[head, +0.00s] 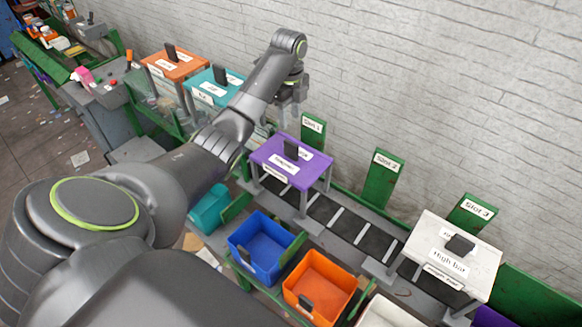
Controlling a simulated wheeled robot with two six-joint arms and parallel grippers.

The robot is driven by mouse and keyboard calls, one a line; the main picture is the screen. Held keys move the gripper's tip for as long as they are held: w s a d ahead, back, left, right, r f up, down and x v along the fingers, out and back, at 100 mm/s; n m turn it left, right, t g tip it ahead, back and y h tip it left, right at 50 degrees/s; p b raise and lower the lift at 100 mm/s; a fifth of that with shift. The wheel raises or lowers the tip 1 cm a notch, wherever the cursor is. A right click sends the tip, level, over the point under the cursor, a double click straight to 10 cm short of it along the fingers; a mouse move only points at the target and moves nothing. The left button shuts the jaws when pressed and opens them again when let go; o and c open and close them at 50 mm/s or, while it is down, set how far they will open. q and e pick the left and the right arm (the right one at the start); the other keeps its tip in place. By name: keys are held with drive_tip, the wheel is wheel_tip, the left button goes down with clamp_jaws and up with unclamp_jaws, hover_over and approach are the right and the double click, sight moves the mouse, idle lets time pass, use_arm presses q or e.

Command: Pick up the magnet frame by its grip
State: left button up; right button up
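A purple frame (311,170) with legs stands over the belt near the middle, with a black upright grip (291,149) on top. Its labels are too small to read surely. An orange frame (186,69), a teal frame (232,77) and a white frame (478,258) marked "High bar" also carry black grips; I cannot tell by label which is the magnet frame. My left gripper (289,113) points down above and behind the purple frame, apart from its grip. Its fingers look parted, with nothing seen between them. My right gripper is not in view.
Green boards mark Slot 1 (313,128), Slot 2 (382,180) and Slot 3 (472,213) along the belt (345,225). Blue (282,244) and orange (344,278) bins stand in front. A white brick wall (430,80) is behind. My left arm covers the lower left.

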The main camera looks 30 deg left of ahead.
use_arm(q)
drive_tip(key=b, duration=0.6)
approach(291, 158)
drive_tip(key=shift+a+f, duration=0.1)
drive_tip(key=shift+a, duration=0.15)
drive_tip(key=shift+f, duration=0.9)
drive_tip(key=shift+w+f, duration=0.1)
drive_tip(key=shift+f, duration=0.35)
drive_tip(key=f, duration=0.1)
drive_tip(key=f+p, duration=0.1)
drive_tip(key=f, duration=0.2)
drive_tip(key=shift+w+p, duration=0.25)
drive_tip(key=shift+p, duration=0.1)
drive_tip(key=shift+f, duration=0.35)
clamp_jaws()
drive_tip(key=shift+r, duration=0.15)
